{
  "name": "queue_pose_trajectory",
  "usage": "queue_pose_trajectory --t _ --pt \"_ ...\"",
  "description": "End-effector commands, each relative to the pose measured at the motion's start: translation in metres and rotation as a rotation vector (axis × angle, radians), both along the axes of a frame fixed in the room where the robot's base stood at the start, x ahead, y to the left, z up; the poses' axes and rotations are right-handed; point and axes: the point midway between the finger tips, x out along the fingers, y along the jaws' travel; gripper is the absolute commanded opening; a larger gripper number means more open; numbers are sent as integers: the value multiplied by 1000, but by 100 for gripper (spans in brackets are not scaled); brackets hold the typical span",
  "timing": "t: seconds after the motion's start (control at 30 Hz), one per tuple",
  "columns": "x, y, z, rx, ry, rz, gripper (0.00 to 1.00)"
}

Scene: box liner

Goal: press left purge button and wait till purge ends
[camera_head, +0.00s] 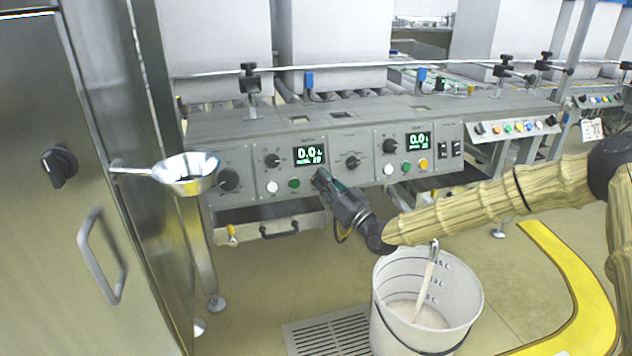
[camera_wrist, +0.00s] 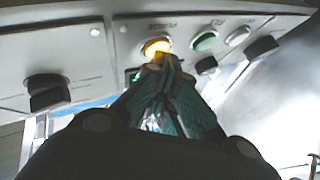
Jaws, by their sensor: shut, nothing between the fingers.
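The left control panel (camera_head: 240,165) carries a white button (camera_head: 272,187), a green button (camera_head: 294,183) and a green display (camera_head: 310,155) reading 0.0. The left purge button (camera_wrist: 155,47) glows orange-yellow in the wrist view; in the head view my gripper hides it. My gripper (camera_head: 320,177) is shut and empty, its fingertips (camera_wrist: 160,62) right at this button. I cannot tell whether they touch it. A white bucket (camera_head: 390,305) stands on the floor below. A pale stream (camera_head: 424,282) falls into it from a metal spout (camera_head: 434,246), onto pale liquid inside.
The right panel has its own display (camera_head: 418,140) and a yellow button (camera_head: 423,163). A metal funnel (camera_head: 186,172) sticks out from the steel cabinet (camera_head: 60,230) at left. A floor grate (camera_head: 330,335) lies beside the bucket. Black knobs stand out near my gripper.

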Motion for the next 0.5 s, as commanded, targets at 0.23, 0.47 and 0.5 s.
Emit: queue_pose_trajectory --t 0.23,0.47,0.5 --pt "-1 -1 1 0 0 -1 0" --pt "-10 -4 6 1 -1 0 0" --pt "-11 -4 6 0 0 0 0"
